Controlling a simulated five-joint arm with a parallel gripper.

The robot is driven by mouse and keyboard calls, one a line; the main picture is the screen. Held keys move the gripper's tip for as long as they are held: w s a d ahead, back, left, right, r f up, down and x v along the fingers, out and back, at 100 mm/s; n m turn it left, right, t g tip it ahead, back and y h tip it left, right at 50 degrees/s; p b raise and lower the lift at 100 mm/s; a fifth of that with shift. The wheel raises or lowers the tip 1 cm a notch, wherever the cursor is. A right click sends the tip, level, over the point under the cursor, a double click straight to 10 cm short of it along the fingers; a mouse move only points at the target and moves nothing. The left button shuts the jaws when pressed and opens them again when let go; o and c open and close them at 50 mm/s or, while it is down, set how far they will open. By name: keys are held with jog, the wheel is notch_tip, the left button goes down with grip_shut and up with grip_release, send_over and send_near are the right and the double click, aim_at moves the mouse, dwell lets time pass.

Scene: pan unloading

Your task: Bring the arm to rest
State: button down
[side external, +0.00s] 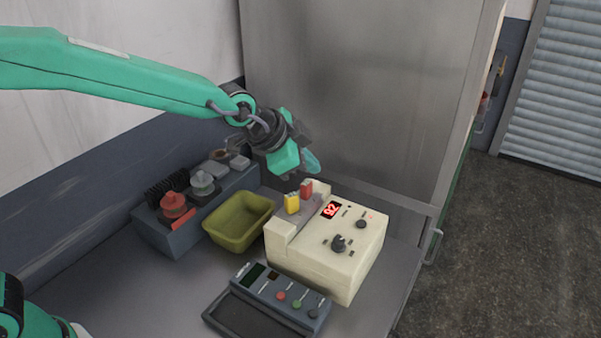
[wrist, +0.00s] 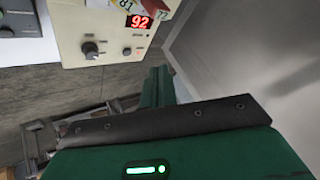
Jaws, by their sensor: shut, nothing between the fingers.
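My gripper (side external: 301,166) hangs at the end of my green arm, in the air above the back of the cream machine (side external: 340,262). It is shut and holds nothing. In the wrist view, the green fingers (wrist: 158,86) lie close together, with a cream machine face (wrist: 85,30) beyond them. The fingers look apart from the machine and the bench, though the exact gap is hard to judge.
A yellow block (side external: 292,204) and a red block (side external: 306,189) stand on the machine. An olive bin (side external: 240,222), a grey rack (side external: 170,237) and a control box (side external: 280,297) share the bench. A metal cabinet (side external: 360,90) rises close behind my gripper.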

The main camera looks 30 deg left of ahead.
jog(key=s+a+r+n+y, duration=0.1)
jog(key=s+a+r+n, duration=0.25)
jog(key=s+a, duration=0.4)
jog(key=s+a+n+g+y, duration=0.1)
jog(key=s+a+n, duration=0.3)
jog(key=s+a, duration=0.3)
jog(key=s+a+f+n+g+y, duration=0.1)
jog(key=s+a+n, duration=0.2)
jog(key=s+a, duration=0.4)
jog(key=s, duration=0.5)
jog(key=shift+s+f+n, duration=0.2)
jog(key=shift+s+n, duration=0.15)
dwell(5.0)
